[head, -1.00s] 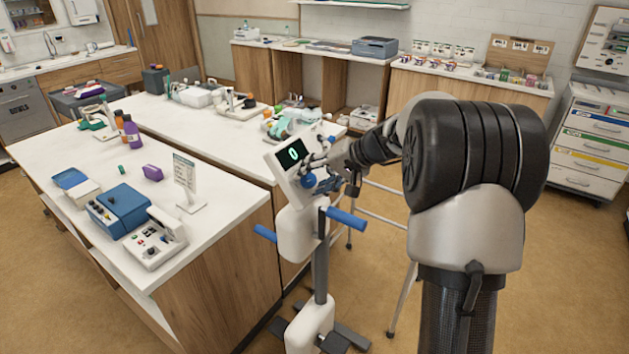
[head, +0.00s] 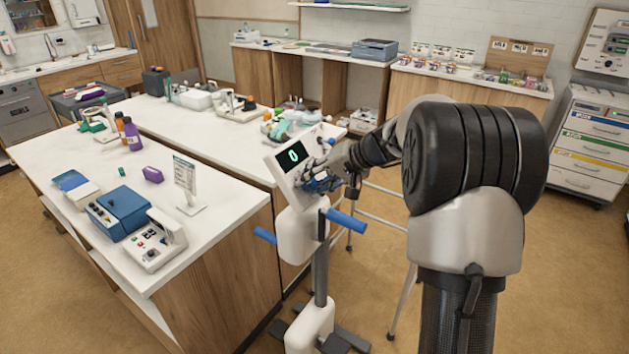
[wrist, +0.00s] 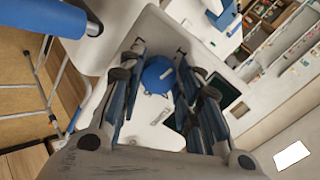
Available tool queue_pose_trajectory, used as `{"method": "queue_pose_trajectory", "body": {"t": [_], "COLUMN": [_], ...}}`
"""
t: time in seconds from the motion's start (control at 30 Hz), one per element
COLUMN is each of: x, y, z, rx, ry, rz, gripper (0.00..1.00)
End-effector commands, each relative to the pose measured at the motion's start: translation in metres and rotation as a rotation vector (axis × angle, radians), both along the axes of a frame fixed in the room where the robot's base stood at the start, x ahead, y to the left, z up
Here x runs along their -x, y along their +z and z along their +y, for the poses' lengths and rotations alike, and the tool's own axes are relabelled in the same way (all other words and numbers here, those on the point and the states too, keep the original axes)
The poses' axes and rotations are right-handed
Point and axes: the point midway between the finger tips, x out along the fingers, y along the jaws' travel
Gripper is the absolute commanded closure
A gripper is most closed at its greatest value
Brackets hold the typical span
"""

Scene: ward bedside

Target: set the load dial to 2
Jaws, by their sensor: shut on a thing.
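The exercise machine's white console (head: 283,180) stands on a post beside the long counter. Its dark screen (head: 292,155) shows a green 0. The load dial is a round blue knob with a pale pointer mark, clear in the wrist view (wrist: 157,76) on the white console face. In the head view my gripper covers most of the dial. My gripper (head: 318,181) is at the console face, below and right of the screen. In the wrist view its two fingers (wrist: 160,80) stand on either side of the dial, shut on it.
Blue handlebars (head: 345,217) stick out below the console. A metal walking frame (head: 403,300) stands just behind and right. The white counter (head: 150,185) to the left carries a blue box device (head: 122,212) and a sign (head: 185,180). Floor at the right is clear.

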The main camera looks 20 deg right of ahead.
Motion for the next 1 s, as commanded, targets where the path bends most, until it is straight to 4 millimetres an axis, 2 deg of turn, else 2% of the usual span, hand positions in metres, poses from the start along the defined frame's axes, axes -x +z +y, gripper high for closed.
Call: {"method": "queue_pose_trajectory", "body": {"t": [0.37,1.0], "x": [0.0,-0.0009], "y": [0.0015,0.0023], "z": [0.0,-0.0005], "rx": [-0.078,-0.389], "ry": [-0.069,-0.351], "rz": [0.053,0.259], "gripper": [0.92,0.92]}}
